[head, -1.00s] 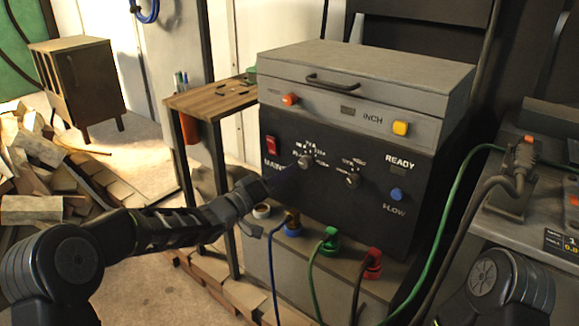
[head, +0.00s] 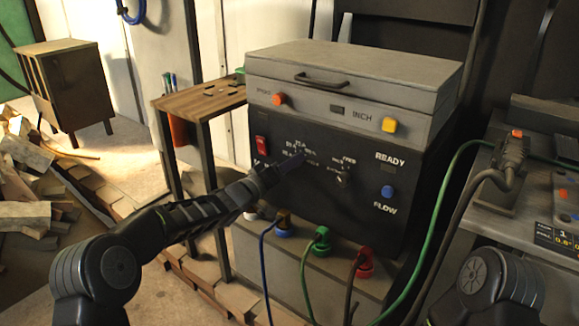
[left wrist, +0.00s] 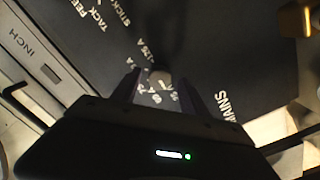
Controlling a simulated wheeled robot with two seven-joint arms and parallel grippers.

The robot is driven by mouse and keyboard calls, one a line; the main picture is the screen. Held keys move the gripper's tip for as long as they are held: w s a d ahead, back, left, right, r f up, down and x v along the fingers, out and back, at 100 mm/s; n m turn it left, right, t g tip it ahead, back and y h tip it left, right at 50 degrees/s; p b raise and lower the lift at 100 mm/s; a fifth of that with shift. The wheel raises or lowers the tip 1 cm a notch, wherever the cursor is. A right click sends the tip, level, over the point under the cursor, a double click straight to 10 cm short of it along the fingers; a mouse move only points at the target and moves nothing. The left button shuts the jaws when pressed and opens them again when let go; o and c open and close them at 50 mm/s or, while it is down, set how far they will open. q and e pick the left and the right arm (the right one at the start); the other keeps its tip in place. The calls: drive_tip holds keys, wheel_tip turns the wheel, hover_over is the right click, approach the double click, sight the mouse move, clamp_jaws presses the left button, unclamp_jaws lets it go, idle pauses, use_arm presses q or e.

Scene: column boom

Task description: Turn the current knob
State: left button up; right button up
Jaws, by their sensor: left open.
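The current knob, with marks in A around it, sits on the dark front panel (head: 372,210) of the machine. In the head view my left gripper (head: 292,166) covers it. In the left wrist view the round knob (left wrist: 160,80) shows between the two fingers of my left gripper (left wrist: 158,92), which are apart. A gap shows on either side of the knob; I cannot tell whether a finger touches it. A second knob (head: 343,178) sits to the right. My right gripper is out of view.
A red mains switch (head: 262,147) is left of the knob. A blue button (head: 387,191) is at right. Blue, green and red plugs (head: 364,263) with cables stick out below the panel. A wooden side table (head: 205,100) stands left of the machine.

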use_arm(q)
clamp_jaws()
idle(0.7)
